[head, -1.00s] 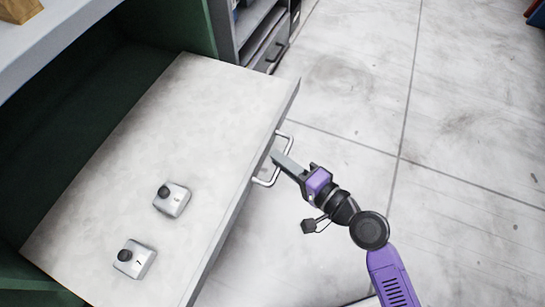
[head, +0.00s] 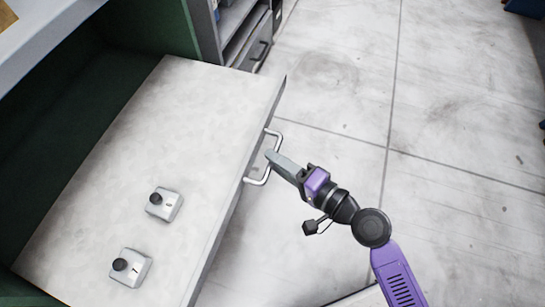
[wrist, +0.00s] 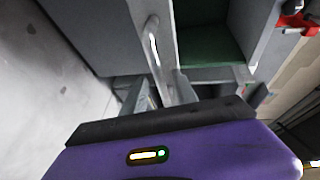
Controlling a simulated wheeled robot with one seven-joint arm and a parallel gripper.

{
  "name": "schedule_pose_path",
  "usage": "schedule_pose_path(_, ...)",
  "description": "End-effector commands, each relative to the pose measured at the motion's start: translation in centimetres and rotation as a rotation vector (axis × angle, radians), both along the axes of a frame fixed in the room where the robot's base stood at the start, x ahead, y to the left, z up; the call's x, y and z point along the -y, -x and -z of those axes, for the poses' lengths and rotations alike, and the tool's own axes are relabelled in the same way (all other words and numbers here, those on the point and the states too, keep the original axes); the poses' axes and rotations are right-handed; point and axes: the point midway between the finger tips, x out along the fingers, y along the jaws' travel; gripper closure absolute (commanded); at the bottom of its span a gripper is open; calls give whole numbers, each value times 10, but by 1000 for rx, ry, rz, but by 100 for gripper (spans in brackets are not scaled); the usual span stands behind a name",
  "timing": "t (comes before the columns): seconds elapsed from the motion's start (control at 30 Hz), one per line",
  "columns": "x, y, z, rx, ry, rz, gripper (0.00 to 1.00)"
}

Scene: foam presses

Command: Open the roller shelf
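The roller shelf (head: 150,130) is a pale, flat board pulled well out of its dark green cabinet in the head view. Its metal bar handle (head: 268,173) stands off the front edge. My gripper (head: 272,158) is at the handle, with its grey fingers pointing toward the shelf front. In the wrist view, the handle (wrist: 153,45) runs down toward the space between my two fingers (wrist: 158,92), which look apart. Any contact between fingers and handle is hard to make out.
Two small grey boxes with black knobs (head: 164,204) (head: 130,267) sit on the shelf. A grey cabinet with a drawer (head: 252,52) stands beyond it. The concrete floor (head: 450,110) to the right is open.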

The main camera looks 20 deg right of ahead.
Motion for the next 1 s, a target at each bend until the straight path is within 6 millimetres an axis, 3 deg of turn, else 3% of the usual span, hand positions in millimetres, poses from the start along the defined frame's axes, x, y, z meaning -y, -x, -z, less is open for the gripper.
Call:
schedule_pose_path(0.2,18,32,-7,-2,2,1,66)
schedule_pose_path(0.4,27,49,-10,-2,1,0,66)
schedule_pose_path(1.0,28,51,-11,0,1,0,66)
